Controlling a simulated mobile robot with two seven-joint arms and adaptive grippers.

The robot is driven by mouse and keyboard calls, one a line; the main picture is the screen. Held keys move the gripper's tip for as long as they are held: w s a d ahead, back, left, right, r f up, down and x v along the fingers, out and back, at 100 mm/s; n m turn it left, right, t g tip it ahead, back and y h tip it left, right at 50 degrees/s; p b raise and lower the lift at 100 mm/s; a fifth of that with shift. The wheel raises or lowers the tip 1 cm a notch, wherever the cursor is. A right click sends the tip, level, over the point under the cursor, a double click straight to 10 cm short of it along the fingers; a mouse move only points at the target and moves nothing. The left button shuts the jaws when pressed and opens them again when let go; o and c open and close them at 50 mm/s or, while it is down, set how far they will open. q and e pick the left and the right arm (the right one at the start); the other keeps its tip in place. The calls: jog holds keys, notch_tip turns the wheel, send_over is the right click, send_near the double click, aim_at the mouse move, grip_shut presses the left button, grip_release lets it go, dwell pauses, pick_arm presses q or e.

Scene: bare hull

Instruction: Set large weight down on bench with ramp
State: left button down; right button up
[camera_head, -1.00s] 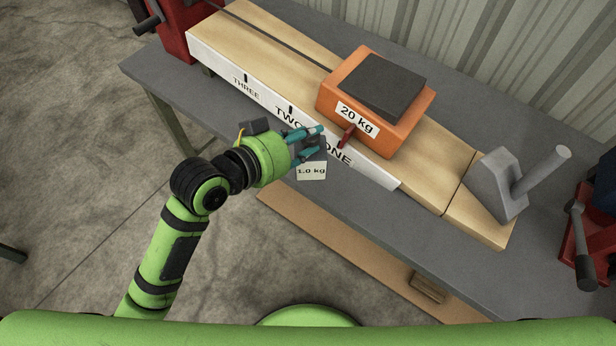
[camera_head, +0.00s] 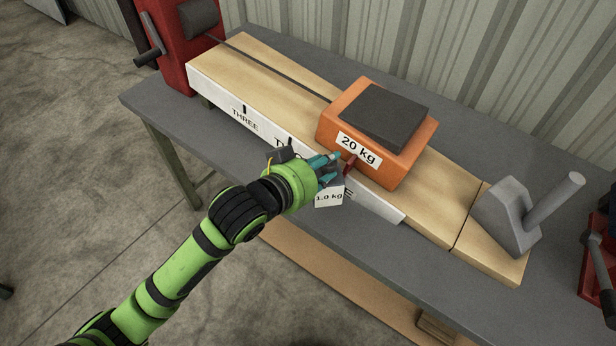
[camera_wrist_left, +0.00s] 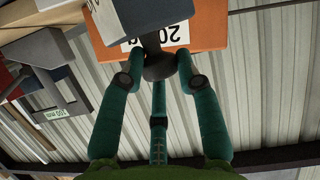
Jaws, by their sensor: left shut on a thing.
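My left gripper (camera_head: 327,170) is shut on a grey weight with a white "1.0 kg" label (camera_head: 329,198). The left wrist view shows the teal fingers (camera_wrist_left: 160,75) closed around the dark knob of the weight (camera_wrist_left: 150,18). In the head view the weight hangs in front of the ramp's white side strip, partly hiding its lettering. The wooden ramp (camera_head: 270,75) lies along the grey bench (camera_head: 150,98). I cannot tell whether the weight touches the bench. My right gripper is out of view.
An orange block marked "20 kg" (camera_head: 395,160) with a dark top pad sits on the ramp, close behind my gripper. A grey block with a handle (camera_head: 505,215) stands at the ramp's right end. A red winch (camera_head: 180,50) stands at the left end.

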pick_arm(q)
notch_tip(320, 180, down, 6)
jog(key=w+a, duration=0.1)
jog(key=a, duration=0.1)
jog(key=shift+w+a+r, duration=0.25)
jog(key=shift+w+a, duration=0.15)
jog(key=shift+f, duration=0.15)
jog(key=c, duration=0.9)
grip_release()
jog(key=shift+s+f, duration=0.1)
jog(key=shift+f, duration=0.15)
